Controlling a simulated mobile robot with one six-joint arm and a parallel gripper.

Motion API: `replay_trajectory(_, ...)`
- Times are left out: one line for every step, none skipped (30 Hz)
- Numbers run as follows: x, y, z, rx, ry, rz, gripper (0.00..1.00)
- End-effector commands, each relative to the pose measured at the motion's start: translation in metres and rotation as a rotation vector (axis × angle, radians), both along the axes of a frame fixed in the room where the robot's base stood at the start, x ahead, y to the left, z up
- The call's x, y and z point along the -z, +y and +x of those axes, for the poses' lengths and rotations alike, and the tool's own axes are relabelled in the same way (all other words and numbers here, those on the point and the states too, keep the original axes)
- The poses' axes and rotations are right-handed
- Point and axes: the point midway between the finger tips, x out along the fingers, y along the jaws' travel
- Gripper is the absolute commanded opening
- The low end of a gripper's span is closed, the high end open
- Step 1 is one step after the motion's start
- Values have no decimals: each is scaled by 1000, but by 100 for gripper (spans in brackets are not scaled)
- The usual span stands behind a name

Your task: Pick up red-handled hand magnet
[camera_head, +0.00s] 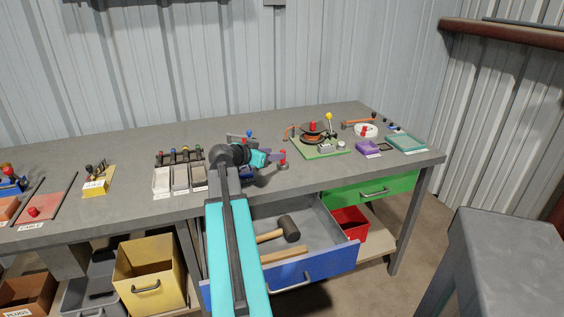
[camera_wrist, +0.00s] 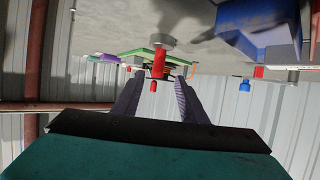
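The red-handled hand magnet (camera_head: 283,155) is on the workbench at the tips of my gripper (camera_head: 275,155), partly hidden by it in the head view. In the wrist view, which is upside down, its upright red handle (camera_wrist: 158,63) rises from a round grey base (camera_wrist: 161,41). My gripper (camera_wrist: 158,82) is low over the bench and points right in the head view. Its two fingers are apart, one on each side of the handle in the picture. Clear gaps show on both sides. I cannot tell how far the handle reaches between the fingers.
A green board (camera_head: 325,150) with a red-knobbed device stands beyond the magnet. A blue vise-like tool (camera_wrist: 255,28) is close beside my gripper. Slotted bins (camera_head: 180,178) stand to the left. An open drawer (camera_head: 325,266) holding a mallet (camera_head: 288,228) sticks out below. A purple block (camera_head: 368,149) lies further right.

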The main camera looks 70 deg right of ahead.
Motion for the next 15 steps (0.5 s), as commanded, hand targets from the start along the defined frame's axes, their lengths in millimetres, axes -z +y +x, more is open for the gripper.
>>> replay_trajectory(2,-9,-2,3,1,1,39)
replay_trajectory(4,-12,-3,3,1,2,39)
replay_trajectory(7,-18,-5,3,1,2,39)
replay_trajectory(8,-21,-6,2,0,1,39)
replay_trajectory(10,-25,-7,2,0,1,39)
replay_trajectory(12,-30,-8,2,0,1,39)
replay_trajectory(13,-33,-9,2,0,1,39)
replay_trajectory(15,-37,-10,2,0,1,39)
replay_trajectory(17,-40,-11,1,0,1,39)
replay_trajectory(18,-42,-12,1,0,1,39)
replay_trajectory(19,-44,-13,1,0,1,39)
replay_trajectory(20,-46,-13,1,0,1,39)
replay_trajectory(21,-47,-14,0,0,1,39)
replay_trajectory(21,-48,-14,0,0,1,39)
replay_trajectory(21,-48,-14,0,0,1,39)
